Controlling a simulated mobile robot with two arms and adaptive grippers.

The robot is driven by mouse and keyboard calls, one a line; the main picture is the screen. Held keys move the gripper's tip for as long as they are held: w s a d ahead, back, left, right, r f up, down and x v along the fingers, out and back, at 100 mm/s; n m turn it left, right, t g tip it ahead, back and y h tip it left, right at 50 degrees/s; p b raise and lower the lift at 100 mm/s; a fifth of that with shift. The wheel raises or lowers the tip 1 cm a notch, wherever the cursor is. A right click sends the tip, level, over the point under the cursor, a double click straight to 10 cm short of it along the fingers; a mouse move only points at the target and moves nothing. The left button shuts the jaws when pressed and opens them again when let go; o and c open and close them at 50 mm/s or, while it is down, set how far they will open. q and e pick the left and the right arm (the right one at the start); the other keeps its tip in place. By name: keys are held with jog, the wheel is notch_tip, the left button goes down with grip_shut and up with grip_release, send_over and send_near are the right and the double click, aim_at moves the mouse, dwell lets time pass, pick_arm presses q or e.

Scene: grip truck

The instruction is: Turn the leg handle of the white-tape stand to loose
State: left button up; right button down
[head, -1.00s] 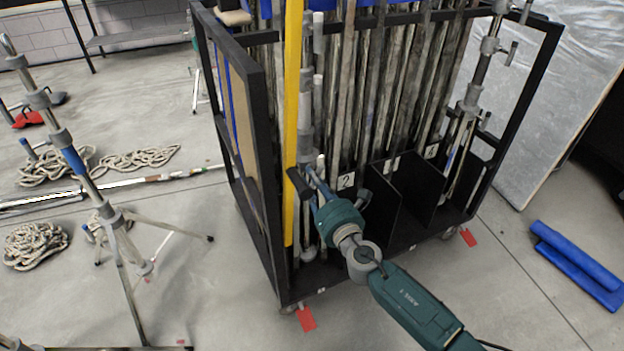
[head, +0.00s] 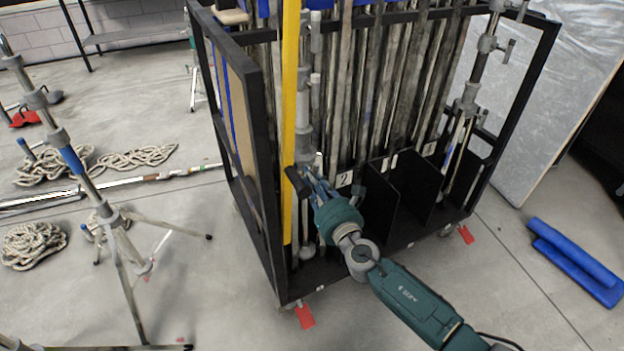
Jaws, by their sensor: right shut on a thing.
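The stand with pale tape (head: 304,112) stands upright in the left bay of the black cart, just right of the yellow bar. Its lower collar is mostly hidden by my fingers, so the leg handle cannot be made out clearly. My right gripper (head: 309,178) reaches in from the lower right. Its blue-grey fingers are shut on a part at the stand's lower collar, apparently the leg handle. My left gripper is not in view.
The black cart (head: 262,170) holds several upright poles, with dividers right of my wrist. Another stand (head: 73,160) with blue tape is on the floor at left, near coiled ropes (head: 33,245). Floor in front is clear.

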jog(key=c, duration=1.7)
grip_release()
jog(key=shift+c, duration=0.2)
jog(key=shift+o, duration=1.1)
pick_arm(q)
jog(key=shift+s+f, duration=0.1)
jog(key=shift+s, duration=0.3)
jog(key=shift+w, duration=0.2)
pick_arm(e)
jog(key=v, duration=1.2)
jog(key=shift+f, duration=0.1)
